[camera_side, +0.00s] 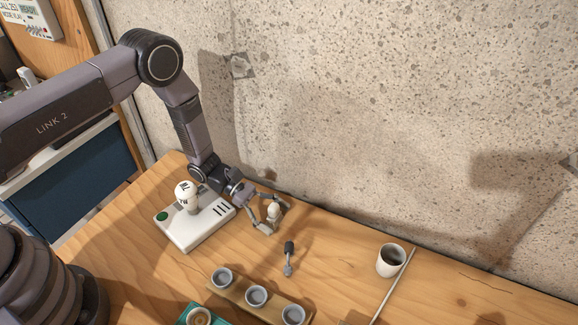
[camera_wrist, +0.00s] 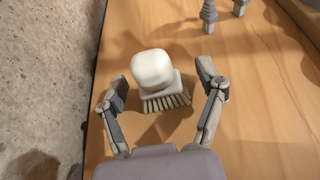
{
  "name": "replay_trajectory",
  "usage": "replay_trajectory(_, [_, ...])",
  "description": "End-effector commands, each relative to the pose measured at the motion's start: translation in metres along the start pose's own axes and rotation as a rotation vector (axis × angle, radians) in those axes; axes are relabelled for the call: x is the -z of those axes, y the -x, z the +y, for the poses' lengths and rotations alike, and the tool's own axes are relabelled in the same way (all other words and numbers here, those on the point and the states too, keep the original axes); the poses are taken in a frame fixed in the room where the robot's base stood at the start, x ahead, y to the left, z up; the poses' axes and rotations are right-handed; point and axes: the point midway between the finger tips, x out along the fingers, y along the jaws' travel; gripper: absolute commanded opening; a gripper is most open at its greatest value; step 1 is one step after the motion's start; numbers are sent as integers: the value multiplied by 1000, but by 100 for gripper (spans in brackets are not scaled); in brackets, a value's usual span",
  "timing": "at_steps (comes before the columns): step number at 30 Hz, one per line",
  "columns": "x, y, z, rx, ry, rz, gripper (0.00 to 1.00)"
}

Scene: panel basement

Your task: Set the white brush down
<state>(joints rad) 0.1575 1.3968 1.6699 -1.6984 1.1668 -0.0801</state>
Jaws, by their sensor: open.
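The white brush (camera_wrist: 153,70) has a rounded white knob and a fringe of pale bristles. In the wrist view it stands on the wooden table (camera_wrist: 255,110), bristles down, between the spread fingers of my gripper (camera_wrist: 160,88). Gaps show on both sides of it, so the fingers appear apart from it. In the side view the brush (camera_side: 273,211) is small and partly framed by my gripper (camera_side: 268,217), near the wall side of the table. My gripper is open.
A white device with a bulb (camera_side: 187,196) stands just left of my gripper. A small dark-handled tool (camera_side: 288,258) is in front. A wooden rack with grey cups (camera_side: 257,297), a white cup (camera_side: 391,260) and a thin rod (camera_side: 393,285) lie farther off. The concrete wall (camera_side: 380,110) is close behind.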

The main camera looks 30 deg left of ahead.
Motion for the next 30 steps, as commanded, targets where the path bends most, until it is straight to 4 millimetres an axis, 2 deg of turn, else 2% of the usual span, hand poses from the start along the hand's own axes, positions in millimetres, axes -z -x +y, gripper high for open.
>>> replay_trajectory(5, [-2,10,0,-2,2,0,70])
replay_trajectory(18, [-2,99,1,-4,0,0,70])
replay_trajectory(24, [-5,120,1,1,-6,1,70])
replay_trajectory(26, [-13,126,2,11,-31,8,70])
replay_trajectory(29, [-45,141,2,51,-126,39,70])
replay_trajectory(30, [-63,150,0,76,-184,60,70])
